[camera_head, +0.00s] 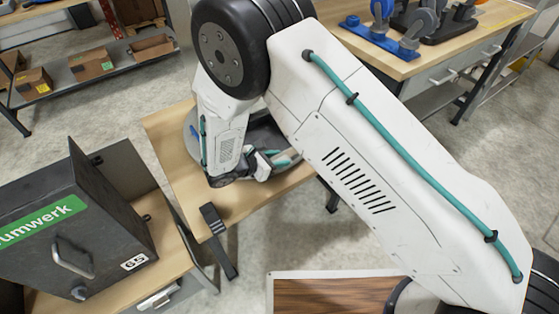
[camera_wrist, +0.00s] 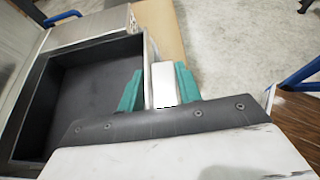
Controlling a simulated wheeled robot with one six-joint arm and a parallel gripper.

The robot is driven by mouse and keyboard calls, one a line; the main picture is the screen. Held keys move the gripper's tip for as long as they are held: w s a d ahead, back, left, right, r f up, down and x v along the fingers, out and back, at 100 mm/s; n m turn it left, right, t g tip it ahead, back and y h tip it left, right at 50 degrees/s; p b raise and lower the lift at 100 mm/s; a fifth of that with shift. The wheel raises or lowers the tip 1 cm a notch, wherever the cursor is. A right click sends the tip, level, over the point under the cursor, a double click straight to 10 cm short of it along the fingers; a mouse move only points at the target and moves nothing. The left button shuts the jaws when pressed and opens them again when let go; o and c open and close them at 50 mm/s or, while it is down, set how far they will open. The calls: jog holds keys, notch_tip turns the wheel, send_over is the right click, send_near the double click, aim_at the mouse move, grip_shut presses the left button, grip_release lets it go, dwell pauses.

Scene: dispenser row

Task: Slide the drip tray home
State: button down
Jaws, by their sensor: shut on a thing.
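The drip tray is a dark, shallow, empty box; its bare floor (camera_wrist: 88,95) fills the left of the wrist view. In the head view a dark part of the tray (camera_head: 262,130) shows behind my arm on a wooden table. My gripper (camera_wrist: 160,85) has teal fingers, one each side of a pale upright piece at the tray's right edge, and is shut on it. One finger overlaps the tray's inside. In the head view my gripper (camera_head: 275,158) is low over the table, and my arm hides much of the tray.
A metal housing (camera_wrist: 95,24) adjoins the tray's far end. A dark cabinet (camera_head: 75,235) with a handle and green label stands front left. A black bracket (camera_head: 218,228) sits at the table's near edge. A workbench (camera_head: 440,50) stands back right. Open floor lies between.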

jog(key=shift+w+a, duration=0.65)
jog(key=shift+w, duration=0.3)
jog(key=c, duration=0.9)
grip_release()
jog(key=shift+f, duration=0.1)
